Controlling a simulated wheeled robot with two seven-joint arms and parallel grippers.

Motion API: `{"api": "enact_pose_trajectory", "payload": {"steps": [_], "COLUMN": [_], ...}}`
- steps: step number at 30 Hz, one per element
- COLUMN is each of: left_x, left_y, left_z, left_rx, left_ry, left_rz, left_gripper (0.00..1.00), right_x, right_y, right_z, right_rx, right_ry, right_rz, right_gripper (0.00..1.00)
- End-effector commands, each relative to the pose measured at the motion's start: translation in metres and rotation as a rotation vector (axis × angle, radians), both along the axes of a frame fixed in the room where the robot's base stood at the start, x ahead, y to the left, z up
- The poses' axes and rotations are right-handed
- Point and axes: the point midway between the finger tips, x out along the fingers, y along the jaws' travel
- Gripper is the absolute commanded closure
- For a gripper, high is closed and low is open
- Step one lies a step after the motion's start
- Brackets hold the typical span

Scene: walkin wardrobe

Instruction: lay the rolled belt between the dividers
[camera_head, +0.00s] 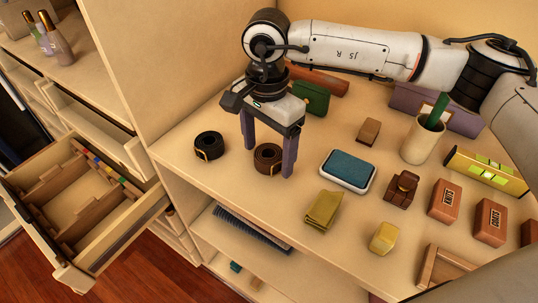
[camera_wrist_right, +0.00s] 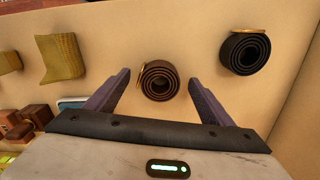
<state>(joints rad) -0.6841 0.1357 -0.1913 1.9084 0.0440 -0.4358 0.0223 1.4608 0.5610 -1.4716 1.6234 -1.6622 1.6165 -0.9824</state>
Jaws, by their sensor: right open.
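A rolled brown belt (camera_head: 268,158) stands on the wooden counter, a coil with a gold buckle. A rolled black belt (camera_head: 208,146) with a gold buckle lies to its left. My right gripper (camera_head: 269,161) points down over the brown belt, its two purple fingers open on either side of the coil. In the right wrist view the brown belt (camera_wrist_right: 160,81) shows between the spread fingertips, and no grip on it is seen. The black belt (camera_wrist_right: 245,53) is outside the fingers. An open drawer (camera_head: 118,246) at the left holds brown dividers (camera_head: 66,170). My left gripper is not in view.
A blue-topped tin (camera_head: 347,170), a folded olive cloth (camera_head: 324,209), a yellow block (camera_head: 384,238), a cup (camera_head: 420,141) and several brown boxes crowd the counter to the right. The cabinet side panel stands left of the counter. Part of the drawer's compartments is empty.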

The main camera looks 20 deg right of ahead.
Motion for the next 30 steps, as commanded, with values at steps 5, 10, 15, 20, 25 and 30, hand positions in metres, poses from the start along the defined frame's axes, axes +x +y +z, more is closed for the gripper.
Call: {"api": "enact_pose_trajectory", "payload": {"steps": [5,10,15,20,25,30], "left_x": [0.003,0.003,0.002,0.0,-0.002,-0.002], "left_y": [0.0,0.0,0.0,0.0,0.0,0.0], "left_z": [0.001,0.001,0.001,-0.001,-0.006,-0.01], "left_rx": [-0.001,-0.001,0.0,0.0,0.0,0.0], "left_ry": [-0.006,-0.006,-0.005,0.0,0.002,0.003], "left_rz": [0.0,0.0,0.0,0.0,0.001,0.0], "left_gripper": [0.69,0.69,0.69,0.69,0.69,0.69], "right_x": [0.0,0.0,0.0,0.001,0.001,0.001], "right_y": [0.0,0.0,0.0,0.001,0.001,0.001], "right_z": [0.0,0.0,0.001,0.004,0.027,0.062], "right_rx": [0.0,0.001,0.001,0.002,0.003,0.002], "right_ry": [0.0,0.0,0.0,-0.001,-0.006,-0.004], "right_rz": [0.0,0.0,0.0,0.0,0.0,-0.001], "right_gripper": [0.33,0.62,0.77,0.77,0.77,0.77]}}
